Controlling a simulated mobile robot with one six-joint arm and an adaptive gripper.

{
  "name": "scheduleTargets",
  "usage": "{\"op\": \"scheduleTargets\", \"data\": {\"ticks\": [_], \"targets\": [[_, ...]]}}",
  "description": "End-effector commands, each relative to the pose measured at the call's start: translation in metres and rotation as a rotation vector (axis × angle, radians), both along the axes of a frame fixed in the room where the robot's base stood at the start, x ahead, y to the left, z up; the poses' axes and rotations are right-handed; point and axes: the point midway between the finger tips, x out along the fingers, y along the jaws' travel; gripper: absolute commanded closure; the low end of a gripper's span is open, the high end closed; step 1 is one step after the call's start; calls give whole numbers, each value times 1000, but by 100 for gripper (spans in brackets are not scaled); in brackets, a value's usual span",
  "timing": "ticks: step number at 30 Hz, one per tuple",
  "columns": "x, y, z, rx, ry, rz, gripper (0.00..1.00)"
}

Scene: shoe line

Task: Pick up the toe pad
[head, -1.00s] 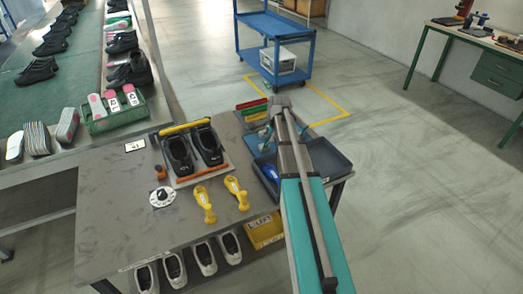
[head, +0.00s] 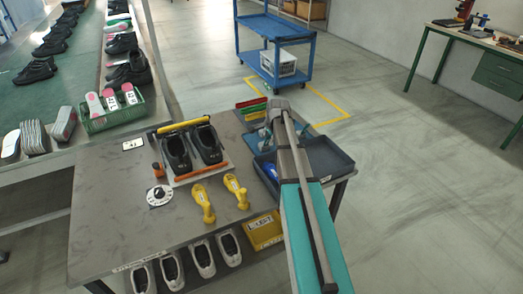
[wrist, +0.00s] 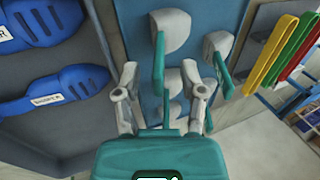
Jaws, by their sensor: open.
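Several grey rounded pads with green grips stand on a blue board. In the wrist view one pad (wrist: 170,31) is at the top middle and another (wrist: 216,44) is to its right. More grey pads sit lower, between my fingers. I cannot tell which one is the toe pad. The blue board (head: 256,140) shows partly in the head view, beside my arm. My gripper (wrist: 164,77) is open, its two fingers spread over the board with nothing held. In the head view my arm hides the gripper and most of the pads.
A dark tray (head: 334,156) with blue slotted tools (wrist: 55,93) is beside the board. Red, green and yellow strips (wrist: 288,48) lie on the other side. Black shoes (head: 177,153) and yellow tools (head: 203,200) occupy the workbench (head: 110,215). The bench's left part is mostly clear.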

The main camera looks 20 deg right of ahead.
Motion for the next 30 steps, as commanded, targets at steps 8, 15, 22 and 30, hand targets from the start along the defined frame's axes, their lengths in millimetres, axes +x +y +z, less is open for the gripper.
{"op": "scheduleTargets", "data": {"ticks": [8,15,22,30], "targets": [[4,0,-10,0,0,0,47],[4,0,-10,0,0,0,47],[4,0,-10,0,0,0,47],[4,0,-10,0,0,0,83]]}}
